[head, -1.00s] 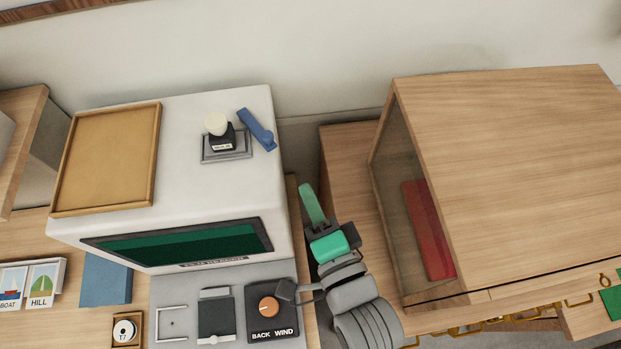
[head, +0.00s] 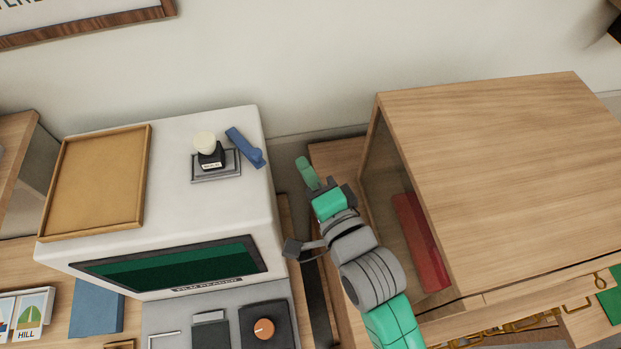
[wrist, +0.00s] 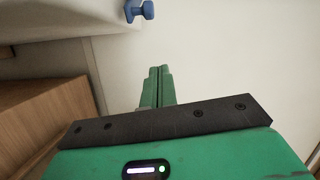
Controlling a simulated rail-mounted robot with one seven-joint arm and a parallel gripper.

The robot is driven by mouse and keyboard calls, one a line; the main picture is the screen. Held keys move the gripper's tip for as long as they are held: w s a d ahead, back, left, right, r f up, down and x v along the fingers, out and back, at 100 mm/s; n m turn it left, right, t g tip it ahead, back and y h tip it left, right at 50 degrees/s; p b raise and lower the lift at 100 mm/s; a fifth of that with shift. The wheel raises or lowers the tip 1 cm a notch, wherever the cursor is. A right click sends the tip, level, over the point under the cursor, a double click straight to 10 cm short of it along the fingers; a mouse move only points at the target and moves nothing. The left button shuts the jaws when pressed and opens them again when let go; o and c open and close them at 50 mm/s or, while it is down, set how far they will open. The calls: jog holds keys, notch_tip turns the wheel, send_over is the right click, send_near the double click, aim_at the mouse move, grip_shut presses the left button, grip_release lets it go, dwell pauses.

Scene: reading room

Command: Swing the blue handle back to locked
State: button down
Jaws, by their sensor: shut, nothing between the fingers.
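The blue handle (head: 243,145) is on the top of the white film reader (head: 140,140), near its back right corner. It slants from upper left to lower right, beside the date stamp. My gripper (head: 302,162), with green fingers, is right of the handle and apart from it, past the reader's right side. Its fingers are shut with nothing between them. In the wrist view the shut fingers (wrist: 161,72) point up the picture, and part of the blue handle (wrist: 140,10) shows at the top edge, left of the fingertips.
A stamp (head: 210,155) stands on a grey base just left of the handle. A cork-coloured tray (head: 95,185) lies farther left on the reader. A wooden cabinet (head: 480,160) with a red item inside stands close to my arm's right.

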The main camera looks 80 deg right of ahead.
jog(key=w+d+p, duration=0.1)
jog(key=w+d, duration=0.1)
jog(key=w, duration=0.4)
jog(key=shift+w+f+p, duration=0.2)
jog(key=shift+f+p, duration=0.1)
jog(key=shift+f, duration=0.15)
